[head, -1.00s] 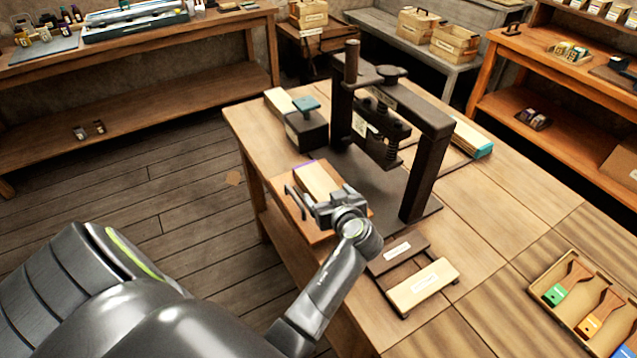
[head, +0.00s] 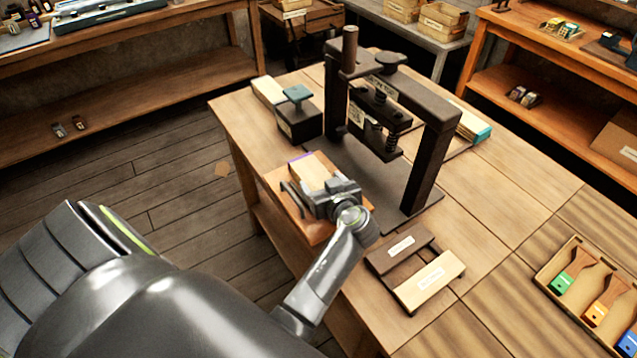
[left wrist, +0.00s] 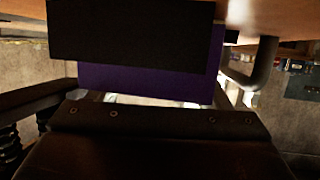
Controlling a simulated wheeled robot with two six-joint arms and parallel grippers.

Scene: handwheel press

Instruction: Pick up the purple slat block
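The purple slat block (head: 313,164) is a pale wooden block with a purple edge at its far left end. It lies on a reddish-brown wooden board (head: 318,231) with a dark bar handle (head: 293,200), near the table's left edge. My left gripper (head: 322,190) is low over the near end of the block and hides part of it. In the left wrist view, a purple face (left wrist: 150,84) shows close up, partly behind a dark plate. Whether the fingers are closed on the block cannot be told. My right gripper is not in view.
The dark handwheel press (head: 430,150) stands just behind and right of the block. A dark block with a teal top (head: 298,110) is at the back left. Two labelled slats (head: 428,283) lie at the front.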

